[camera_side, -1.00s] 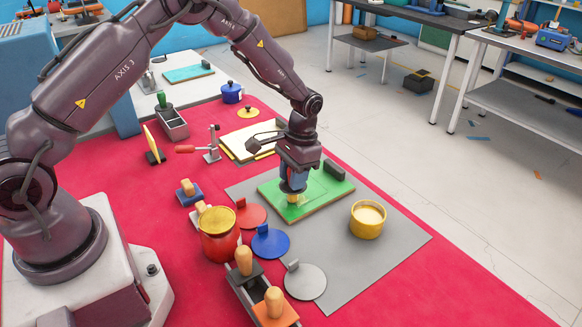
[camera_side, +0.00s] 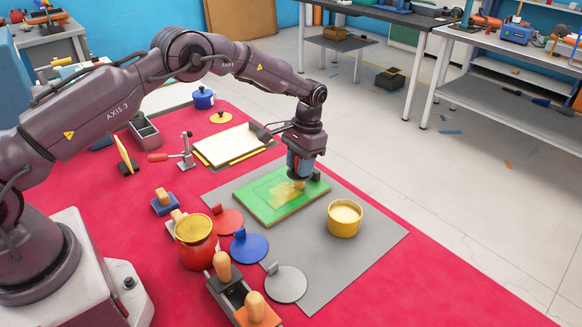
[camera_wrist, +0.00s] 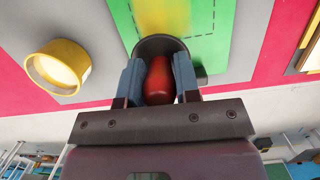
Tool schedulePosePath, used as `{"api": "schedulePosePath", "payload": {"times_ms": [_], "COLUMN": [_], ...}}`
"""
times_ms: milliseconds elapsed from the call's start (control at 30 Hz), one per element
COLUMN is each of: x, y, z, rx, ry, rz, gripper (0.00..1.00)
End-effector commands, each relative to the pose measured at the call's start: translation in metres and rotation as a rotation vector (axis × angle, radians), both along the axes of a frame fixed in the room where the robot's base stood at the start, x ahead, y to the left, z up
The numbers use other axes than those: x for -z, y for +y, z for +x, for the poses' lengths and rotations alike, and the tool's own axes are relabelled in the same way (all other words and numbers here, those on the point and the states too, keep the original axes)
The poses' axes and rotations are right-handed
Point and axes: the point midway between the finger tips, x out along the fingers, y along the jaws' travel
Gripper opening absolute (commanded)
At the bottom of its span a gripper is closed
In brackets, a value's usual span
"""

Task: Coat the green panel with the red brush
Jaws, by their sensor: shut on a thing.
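The green panel (camera_side: 262,203) lies flat on a grey mat. A patchy yellow-tan coat covers part of its middle and far right side. My gripper (camera_side: 300,178) is low over the panel's far right part. In the wrist view my gripper (camera_wrist: 158,82) is shut on the red handle of the brush (camera_wrist: 158,70), with blue fingers on both sides. A dark round brush head shows beyond the handle, over the green panel (camera_wrist: 205,20) at the end of a yellow streak. The bristles are hidden in the wrist view. A yellow pot (camera_side: 344,220) of cream-coloured liquid stands right of the panel.
Red (camera_side: 227,221), blue (camera_side: 249,247) and grey (camera_side: 286,283) lids lie along the grey mat's (camera_side: 352,262) left edge. A red pot (camera_side: 196,245) and wooden-handled tools stand left of them. A red-handled clamp (camera_side: 186,153) stands behind. The mat's front right is clear.

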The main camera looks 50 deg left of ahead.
Motion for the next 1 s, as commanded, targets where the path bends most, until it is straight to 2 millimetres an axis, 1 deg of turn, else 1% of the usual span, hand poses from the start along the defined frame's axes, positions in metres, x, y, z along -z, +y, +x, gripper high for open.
{"api": "schedulePosePath", "payload": {"times_ms": [167,400,1000], "x": [0.0,0.0,0.0], "y": [0.015,0.014,0.014], "z": [-0.001,-0.025,-0.079], "rx": [-0.001,0.0,0.0], "ry": [0.001,0.004,0.004], "rz": [0.0,-0.001,0.0], "gripper": [0.11,0.11,0.11]}}
